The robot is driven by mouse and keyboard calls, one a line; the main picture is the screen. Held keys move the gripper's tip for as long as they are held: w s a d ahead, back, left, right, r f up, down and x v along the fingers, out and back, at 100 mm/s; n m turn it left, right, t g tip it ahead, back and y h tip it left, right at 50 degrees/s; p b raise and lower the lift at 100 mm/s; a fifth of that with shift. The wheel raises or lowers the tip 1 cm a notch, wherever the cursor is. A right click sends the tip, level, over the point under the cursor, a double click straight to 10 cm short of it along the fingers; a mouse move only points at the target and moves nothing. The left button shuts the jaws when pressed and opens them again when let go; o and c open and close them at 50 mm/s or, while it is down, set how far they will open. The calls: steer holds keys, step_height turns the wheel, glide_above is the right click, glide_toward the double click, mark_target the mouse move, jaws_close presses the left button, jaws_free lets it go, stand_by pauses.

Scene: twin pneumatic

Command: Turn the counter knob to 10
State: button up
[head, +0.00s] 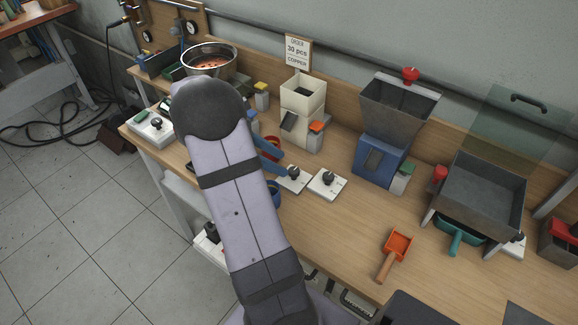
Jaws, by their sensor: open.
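Two white plates with dark knobs stand on the bench in the head view: a left knob (293,173) and a right knob (327,179). Another dark knob (156,124) sits on a white box at the bench's left end. No readable label shows which is the counter knob, and the dial settings are too small to read. My gripper (270,160) is mostly hidden behind my arm. Blue finger-like parts show beside the left knob, and the jaws are open. Whether they touch that knob I cannot tell.
A blue-based grey hopper (384,155) and a grey bin (480,195) stand right. An orange scoop (396,248) lies in front. A metal bowl (209,60) stands back left.

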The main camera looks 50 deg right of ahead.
mark_target(294, 170)
steer(key=shift+p+x, duration=0.4)
steer(key=shift+x, duration=2.2)
steer(key=c, duration=1)
